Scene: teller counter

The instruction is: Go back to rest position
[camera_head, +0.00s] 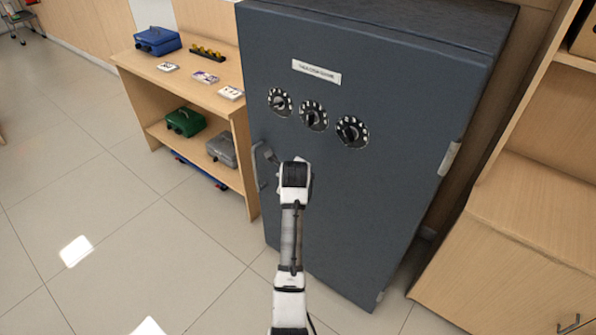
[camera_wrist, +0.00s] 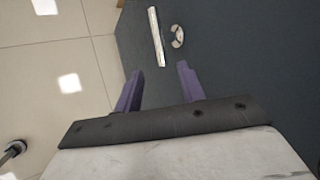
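My gripper shows in the wrist view (camera_wrist: 160,68) with its two purple fingers apart and nothing between them. In the head view my white and grey arm reaches up to the front of the dark grey safe (camera_head: 372,210); the wrist hides most of the gripper there. The safe's metal handle (camera_head: 257,165) is at the left side of its door, just left of my wrist. In the wrist view a pale bar (camera_wrist: 157,36), seemingly this handle, lies beyond the fingertips, apart from them. The safe door looks shut.
Three dials (camera_head: 313,115) sit on the door below a white label (camera_head: 316,72). A wooden shelf (camera_head: 185,85) at left holds a blue box (camera_head: 157,41), a green box (camera_head: 185,122) and a grey box (camera_head: 222,149). A wooden cabinet (camera_head: 500,255) stands at right. Tiled floor (camera_head: 120,240) at left is clear.

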